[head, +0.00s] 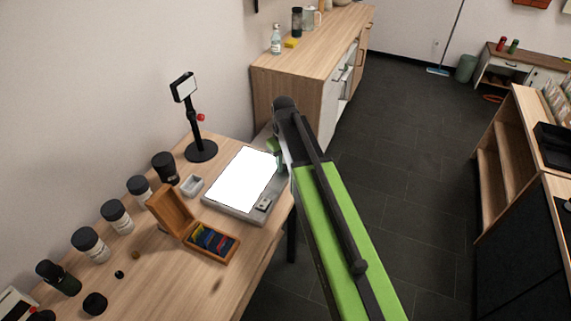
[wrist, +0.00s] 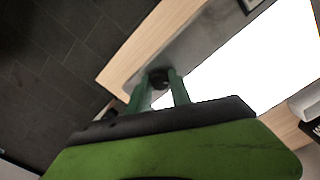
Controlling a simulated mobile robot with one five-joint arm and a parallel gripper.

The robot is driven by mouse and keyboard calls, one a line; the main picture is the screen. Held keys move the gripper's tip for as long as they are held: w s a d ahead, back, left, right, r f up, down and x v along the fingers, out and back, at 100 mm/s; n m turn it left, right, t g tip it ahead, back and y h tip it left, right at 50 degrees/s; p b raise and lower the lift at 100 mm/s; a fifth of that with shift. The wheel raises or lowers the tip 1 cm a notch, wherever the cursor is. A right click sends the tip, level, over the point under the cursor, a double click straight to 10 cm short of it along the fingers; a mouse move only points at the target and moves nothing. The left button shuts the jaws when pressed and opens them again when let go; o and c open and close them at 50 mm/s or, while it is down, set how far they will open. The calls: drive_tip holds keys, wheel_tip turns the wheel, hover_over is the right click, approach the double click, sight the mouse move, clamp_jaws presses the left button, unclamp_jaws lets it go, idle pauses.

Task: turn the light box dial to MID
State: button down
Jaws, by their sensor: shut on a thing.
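The light box (head: 212,204) lies on the wooden table with a bright white lit panel and a grey rim. In the wrist view its grey rim (wrist: 205,42) and part of the glowing panel show. The black dial (wrist: 158,76) sits on the rim, between the green fingers of my gripper (wrist: 160,86), which is shut on it. In the head view my gripper (head: 277,154) is at the box's far right corner, and the dial is hidden there. I cannot read the dial's setting.
An open wooden box (head: 186,240) with coloured slides stands left of the light box. A black stand (head: 201,150) is behind it, and several dark-lidded jars (head: 117,217) line the wall side. Open floor (head: 420,170) lies right of the table.

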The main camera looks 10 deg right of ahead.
sight(284, 166)
drive_tip(key=m, duration=0.4)
drive_tip(key=shift+m, duration=0.3)
drive_tip(key=m, duration=0.4)
drive_tip(key=shift+m, duration=0.3)
drive_tip(key=c, duration=1.2)
unclamp_jaws()
drive_tip(key=shift+o, duration=0.2)
drive_tip(key=shift+r, duration=0.1)
wheel_tip(284, 166, up, 17)
drive_tip(key=p, duration=1.7)
drive_tip(key=shift+r, duration=0.15)
